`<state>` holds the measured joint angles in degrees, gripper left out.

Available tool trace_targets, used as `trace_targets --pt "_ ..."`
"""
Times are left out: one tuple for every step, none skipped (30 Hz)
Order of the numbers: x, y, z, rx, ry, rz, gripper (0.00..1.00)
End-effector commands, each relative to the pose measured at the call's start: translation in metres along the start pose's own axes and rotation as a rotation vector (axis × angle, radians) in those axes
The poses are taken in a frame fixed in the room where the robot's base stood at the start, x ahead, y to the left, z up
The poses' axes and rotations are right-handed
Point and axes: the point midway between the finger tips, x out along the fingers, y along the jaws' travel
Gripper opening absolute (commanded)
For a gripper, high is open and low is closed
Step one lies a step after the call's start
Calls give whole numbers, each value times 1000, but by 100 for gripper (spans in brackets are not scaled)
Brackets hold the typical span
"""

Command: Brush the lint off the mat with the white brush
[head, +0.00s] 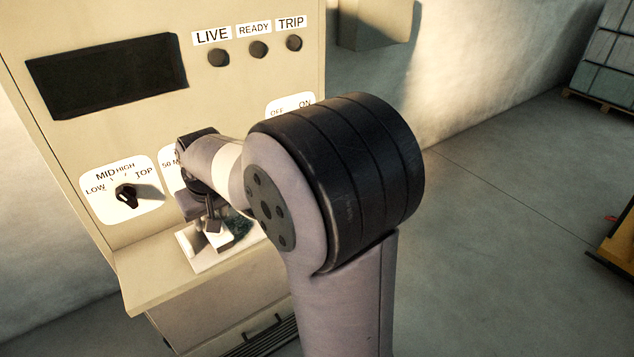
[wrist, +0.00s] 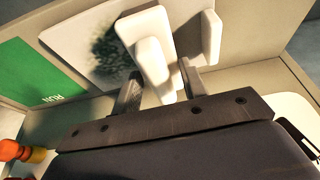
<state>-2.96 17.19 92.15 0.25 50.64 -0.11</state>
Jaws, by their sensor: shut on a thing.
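The white mat (head: 204,264) lies on the ledge of the beige cabinet and also shows in the wrist view (wrist: 72,38). The lint (head: 239,228) is a dark greenish patch on the mat; in the wrist view the lint (wrist: 110,56) spreads just left of the brush. My gripper (head: 208,224) is shut on the white brush (wrist: 150,55), its two dark fingers on either side of it. The brush head is over the mat by the lint's edge and covers part of it. I cannot tell whether it touches the mat.
A pale block (wrist: 211,38) stands right of the brush in the wrist view. A green sign (wrist: 38,75) and a red-orange knob (wrist: 12,150) show at left. The cabinet's upright panel with a black selector knob (head: 127,196) rises behind the ledge. Open floor lies right.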

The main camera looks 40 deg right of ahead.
Motion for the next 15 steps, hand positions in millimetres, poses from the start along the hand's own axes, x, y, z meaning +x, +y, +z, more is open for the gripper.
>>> trace_targets --pt "0 4 0 1 -1 1 9" --pt "0 6 0 2 -1 0 9" --pt "0 9 0 3 -1 0 9" --pt "0 11 0 3 -1 0 9" --pt "-1 12 0 2 0 0 9" --pt "-1 13 0 1 0 0 9" --pt "-1 13 0 0 0 0 9" --pt "-1 13 0 0 0 0 9" --pt "0 14 0 0 0 0 9" --pt "0 15 0 0 0 0 9" --pt "0 16 0 1 0 0 9" --pt "0 18 0 1 0 0 9" --pt "0 20 0 2 0 0 9" --pt "0 22 0 2 0 1 9" --pt "0 24 0 1 0 1 9"
